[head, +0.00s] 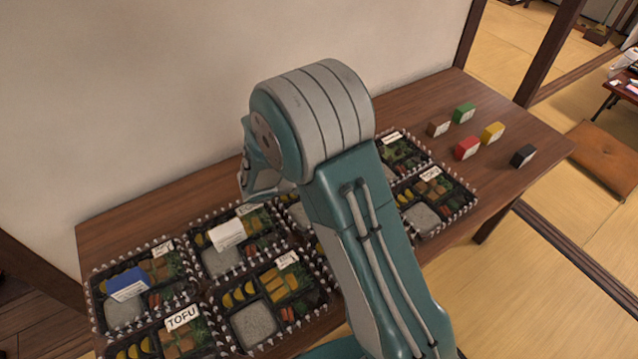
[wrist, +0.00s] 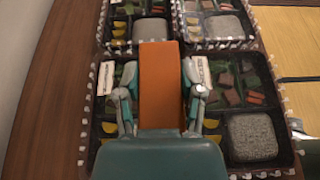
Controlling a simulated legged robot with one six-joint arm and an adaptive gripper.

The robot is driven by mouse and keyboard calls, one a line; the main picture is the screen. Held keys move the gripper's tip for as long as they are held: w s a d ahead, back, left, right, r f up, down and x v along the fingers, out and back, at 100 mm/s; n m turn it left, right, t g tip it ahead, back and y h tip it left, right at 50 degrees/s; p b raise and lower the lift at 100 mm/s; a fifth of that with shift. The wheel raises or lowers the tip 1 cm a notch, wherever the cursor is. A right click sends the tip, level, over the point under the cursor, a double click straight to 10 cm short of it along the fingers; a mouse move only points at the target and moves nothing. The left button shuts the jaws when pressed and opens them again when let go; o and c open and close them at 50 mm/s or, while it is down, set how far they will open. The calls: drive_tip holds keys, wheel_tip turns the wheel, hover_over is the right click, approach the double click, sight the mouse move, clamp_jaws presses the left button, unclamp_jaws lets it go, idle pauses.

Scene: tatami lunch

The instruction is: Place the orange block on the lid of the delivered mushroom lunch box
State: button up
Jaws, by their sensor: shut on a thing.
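The orange block (wrist: 160,88) is held between the fingers of my gripper (wrist: 160,92) in the wrist view, its long face toward the camera. Below it are lunch boxes with clear lids; one box (wrist: 253,138) lies under and right of the block. A white label beside my right finger is too small to read surely, so I cannot tell which box is the mushroom one. I cannot tell whether the block touches a lid. In the head view my gripper (head: 258,182) is over the row of boxes, largely hidden by my arm, and the block is hidden.
A blue block (head: 128,284) and a white block (head: 227,235) rest on boxes at left. Green (head: 463,113), brown (head: 438,128), yellow (head: 493,132), red (head: 467,148) and black (head: 523,155) blocks stand at the table's right end. A wall borders the table's far side.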

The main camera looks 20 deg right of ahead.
drive_tip(key=w+f, duration=0.1)
drive_tip(key=w+a+f, duration=0.1)
drive_tip(key=f, duration=0.1)
drive_tip(key=w+a+f, duration=0.1)
drive_tip(key=w+f, duration=0.1)
drive_tip(key=shift+a+f, duration=0.1)
drive_tip(key=shift+f, duration=1.55)
drive_tip(key=shift+f, duration=0.1)
drive_tip(key=o, duration=1.2)
drive_tip(key=shift+c, duration=0.2)
